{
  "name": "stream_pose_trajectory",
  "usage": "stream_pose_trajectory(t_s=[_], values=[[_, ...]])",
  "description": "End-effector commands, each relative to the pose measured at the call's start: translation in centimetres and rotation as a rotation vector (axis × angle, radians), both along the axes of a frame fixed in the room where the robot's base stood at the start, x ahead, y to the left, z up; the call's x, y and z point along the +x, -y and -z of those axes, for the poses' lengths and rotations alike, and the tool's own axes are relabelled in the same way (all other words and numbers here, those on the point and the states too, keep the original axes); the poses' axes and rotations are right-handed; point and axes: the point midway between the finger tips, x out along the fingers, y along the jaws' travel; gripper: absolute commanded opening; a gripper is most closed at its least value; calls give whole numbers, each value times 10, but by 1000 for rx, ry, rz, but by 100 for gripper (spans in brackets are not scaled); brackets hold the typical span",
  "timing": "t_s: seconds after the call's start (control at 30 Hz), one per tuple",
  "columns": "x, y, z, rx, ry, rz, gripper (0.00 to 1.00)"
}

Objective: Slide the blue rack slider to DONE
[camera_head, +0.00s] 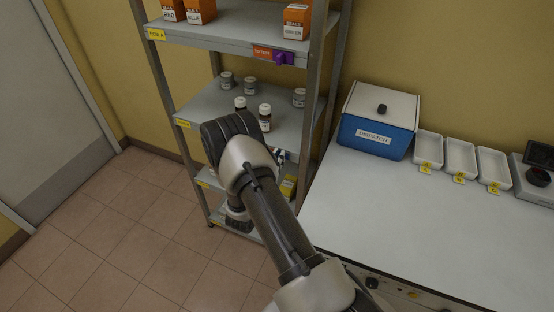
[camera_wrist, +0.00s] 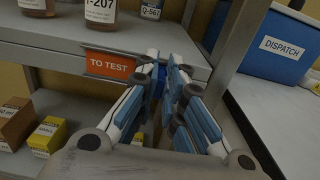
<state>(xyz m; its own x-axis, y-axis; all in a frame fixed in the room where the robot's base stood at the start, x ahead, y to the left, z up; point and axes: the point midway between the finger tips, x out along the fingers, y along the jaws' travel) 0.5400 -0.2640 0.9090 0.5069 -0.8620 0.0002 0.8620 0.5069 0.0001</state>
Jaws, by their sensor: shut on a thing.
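The blue rack slider (camera_wrist: 159,80) is on the front edge of the middle shelf, just right of an orange TO TEST label (camera_wrist: 109,65) in the wrist view. My gripper (camera_wrist: 167,68) is shut on the slider, and its pale blue finger pads hide most of it. No DONE label shows; the fingers cover the edge there. In the head view my arm hides the slider, and only a bit of my gripper (camera_head: 279,155) shows at the shelf's edge.
The rack's upper shelf (camera_head: 225,34) has orange boxes and a purple slider (camera_head: 284,58). Bottles (camera_head: 265,117) and small jars stand on the middle shelf. A rack post (camera_wrist: 228,45) is close right of my fingers. The blue DISPATCH box (camera_head: 377,125) stands on the bench at right.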

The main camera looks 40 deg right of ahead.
Motion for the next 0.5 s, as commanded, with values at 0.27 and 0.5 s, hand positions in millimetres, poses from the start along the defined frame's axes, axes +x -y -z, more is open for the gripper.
stream_pose_trajectory(t_s=[0.27, 0.5], values=[[26, -16, 2, 0, 6, -4, 0], [53, -32, 1, 0, 2, -2, 0]])
